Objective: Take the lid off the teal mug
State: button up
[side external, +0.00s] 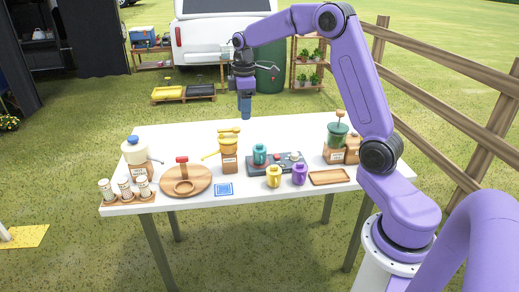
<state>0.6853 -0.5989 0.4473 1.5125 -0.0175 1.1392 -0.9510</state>
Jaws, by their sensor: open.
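The teal mug (260,155) stands upright near the middle of the table, at the left end of a dark tray or appliance. Its top is small in this view, so I cannot make out the lid's edge clearly. My gripper (246,114) points down, high and to the upper left of the mug in the picture, apart from it. Its fingers appear small and dark blue, with nothing visible held between them.
A yellow mug (274,177) and a purple mug (299,174) stand in front of the dark tray (290,163). A wooden stand with a yellow top (229,150) is left of the teal mug. The table's back left (185,140) is clear.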

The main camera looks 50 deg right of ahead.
send_over(260, 144)
jog(key=a, duration=0.1)
jog(key=f, duration=0.1)
jog(key=shift+m, duration=0.3)
jog(key=f, duration=1.2)
jog(key=d+f, duration=0.1)
jog(key=f, duration=0.4)
jog(key=shift+w+f, duration=0.1)
jog(key=shift+f, duration=0.3)
grip_shut()
